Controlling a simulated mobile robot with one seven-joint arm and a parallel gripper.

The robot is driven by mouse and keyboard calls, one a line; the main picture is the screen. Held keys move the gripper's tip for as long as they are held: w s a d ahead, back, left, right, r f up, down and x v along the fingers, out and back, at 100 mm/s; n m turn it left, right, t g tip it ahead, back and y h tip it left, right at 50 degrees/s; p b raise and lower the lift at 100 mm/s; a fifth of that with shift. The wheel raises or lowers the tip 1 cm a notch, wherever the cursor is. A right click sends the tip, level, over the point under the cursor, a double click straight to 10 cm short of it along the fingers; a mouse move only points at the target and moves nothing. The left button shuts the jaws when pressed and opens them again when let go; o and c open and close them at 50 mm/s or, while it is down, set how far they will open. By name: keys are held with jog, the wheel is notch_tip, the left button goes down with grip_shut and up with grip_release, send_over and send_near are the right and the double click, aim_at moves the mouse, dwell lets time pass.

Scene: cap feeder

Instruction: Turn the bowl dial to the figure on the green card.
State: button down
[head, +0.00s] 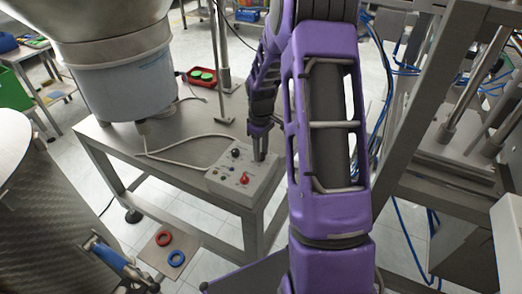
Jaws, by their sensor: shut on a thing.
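A pale grey control box (234,186) sits on the near right corner of the steel table, with a cable leading off toward the bowl feeder (125,85). A black knob (236,152) and a red knob (245,180) show on its top, with small markings too small to read. My gripper (260,157) points down at the box's far right part, right of the black knob. It is shut on what seems to be the bowl dial, which the fingers hide. I cannot make out the dial's setting or a green card with a figure.
A red ring (164,239) and a blue ring (176,258) lie on a low plate in front. A machine frame with blue hoses stands at right.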

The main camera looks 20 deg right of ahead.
dwell(0.4)
jog(key=c, duration=0.6)
grip_release()
notch_tip(320, 180, up, 18)
jog(key=p, duration=0.2)
jog(key=shift+f, duration=0.25)
